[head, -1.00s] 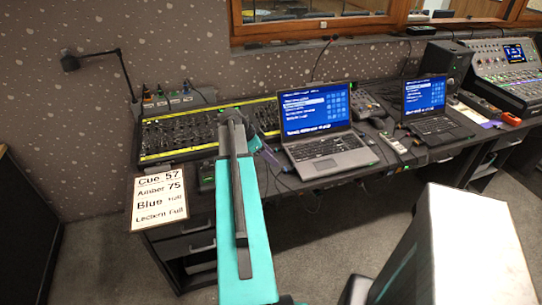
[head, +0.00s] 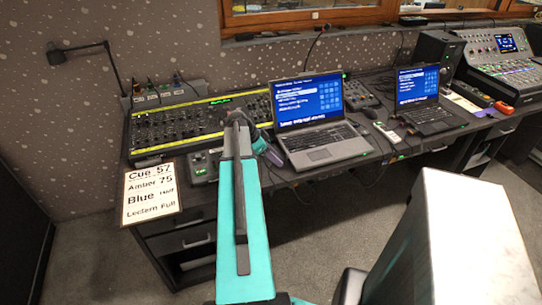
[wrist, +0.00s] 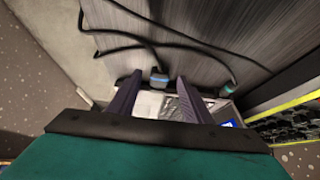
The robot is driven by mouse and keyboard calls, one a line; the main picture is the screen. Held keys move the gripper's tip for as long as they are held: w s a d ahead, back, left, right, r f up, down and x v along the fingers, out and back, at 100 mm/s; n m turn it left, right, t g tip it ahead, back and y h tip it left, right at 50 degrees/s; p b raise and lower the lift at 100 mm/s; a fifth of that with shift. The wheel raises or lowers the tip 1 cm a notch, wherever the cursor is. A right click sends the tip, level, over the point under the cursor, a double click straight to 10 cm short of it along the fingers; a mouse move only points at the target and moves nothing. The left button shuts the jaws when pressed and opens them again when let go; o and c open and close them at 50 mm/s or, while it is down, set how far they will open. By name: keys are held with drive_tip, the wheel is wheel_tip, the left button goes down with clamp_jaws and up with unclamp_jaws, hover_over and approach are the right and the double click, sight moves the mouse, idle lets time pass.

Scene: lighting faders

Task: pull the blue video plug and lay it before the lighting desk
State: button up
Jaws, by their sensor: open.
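A teal plug (wrist: 227,88) on another cable lies to the right, outside my fingers. I cannot tell how deep the blue plug sits. My gripper (wrist: 157,85) is open, with a finger either side of the blue plug. In the head view my gripper (head: 270,154) is by the left laptop's (head: 318,144) left side, and my arm hides the plugs. The lighting desk (head: 175,128) with yellow trim is to the left.
A small box (head: 203,165) is before the lighting desk. Loose cables (wrist: 150,42) cross the wrist view. A second laptop (head: 425,105) and a mixing console (head: 508,65) stand right.

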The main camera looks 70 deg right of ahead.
drive_tip(key=shift+s+d+f, duration=0.25)
drive_tip(key=shift+s+f, duration=0.05)
drive_tip(key=shift+f, duration=0.25)
drive_tip(key=shift+c, duration=0.4)
clamp_jaws()
drive_tip(key=shift+w+a+b, duration=0.15)
drive_tip(key=shift+w+b, duration=0.05)
drive_tip(key=shift+b, duration=0.15)
drive_tip(key=shift+w+a+b, duration=0.45)
drive_tip(key=shift+w+a, duration=0.85)
drive_tip(key=shift+w, duration=0.2)
